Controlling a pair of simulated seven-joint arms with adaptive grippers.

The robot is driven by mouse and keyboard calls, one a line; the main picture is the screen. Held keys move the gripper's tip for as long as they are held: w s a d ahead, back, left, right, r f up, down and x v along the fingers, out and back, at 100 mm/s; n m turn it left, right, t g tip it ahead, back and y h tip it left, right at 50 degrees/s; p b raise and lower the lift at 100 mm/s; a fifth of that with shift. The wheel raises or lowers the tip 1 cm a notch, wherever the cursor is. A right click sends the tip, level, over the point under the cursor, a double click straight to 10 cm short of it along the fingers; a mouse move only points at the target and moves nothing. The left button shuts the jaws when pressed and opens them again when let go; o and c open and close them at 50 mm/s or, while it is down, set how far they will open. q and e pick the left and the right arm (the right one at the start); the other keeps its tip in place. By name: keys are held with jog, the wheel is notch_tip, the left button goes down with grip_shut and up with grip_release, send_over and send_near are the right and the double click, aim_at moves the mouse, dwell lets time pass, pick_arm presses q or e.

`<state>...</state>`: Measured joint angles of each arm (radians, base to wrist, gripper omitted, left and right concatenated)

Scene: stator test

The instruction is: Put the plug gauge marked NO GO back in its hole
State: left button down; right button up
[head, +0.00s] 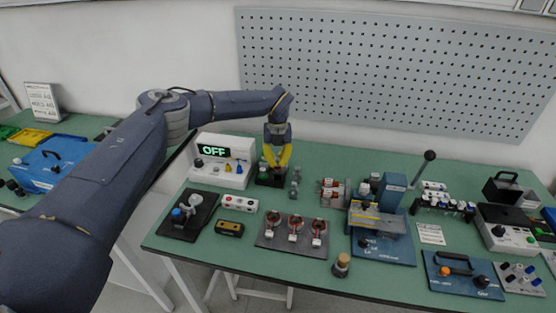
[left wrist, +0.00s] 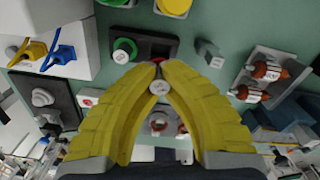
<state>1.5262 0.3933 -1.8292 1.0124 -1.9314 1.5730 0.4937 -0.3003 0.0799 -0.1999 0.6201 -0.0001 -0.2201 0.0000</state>
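My left gripper (head: 275,164) points down over a black block (head: 262,182) on the green bench, just right of the OFF box. In the left wrist view its yellow fingers (left wrist: 160,74) are closed around a small plug gauge with a pale round end (left wrist: 159,88); its marking is too small to read. The black block (left wrist: 143,32) holds a green ringed piece (left wrist: 124,48) on its left. A red ring (left wrist: 158,60) shows partly behind the fingertips. Whether the held gauge touches the block is hidden. My right gripper is in neither view.
Grey metal pieces (head: 296,179) stand close to the right of the block. The white OFF box (head: 222,160) with blue and yellow parts is close on the left. A tray with several copper-wound stators (head: 294,234) lies in front. Some bare bench surrounds it.

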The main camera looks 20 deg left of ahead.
aim_at(277, 172)
pick_arm(q)
jog(key=shift+f, duration=1.1)
jog(key=shift+f, duration=1.7)
dwell(1.2)
jog(key=c, duration=1.5)
grip_release()
notch_tip(277, 172, up, 12)
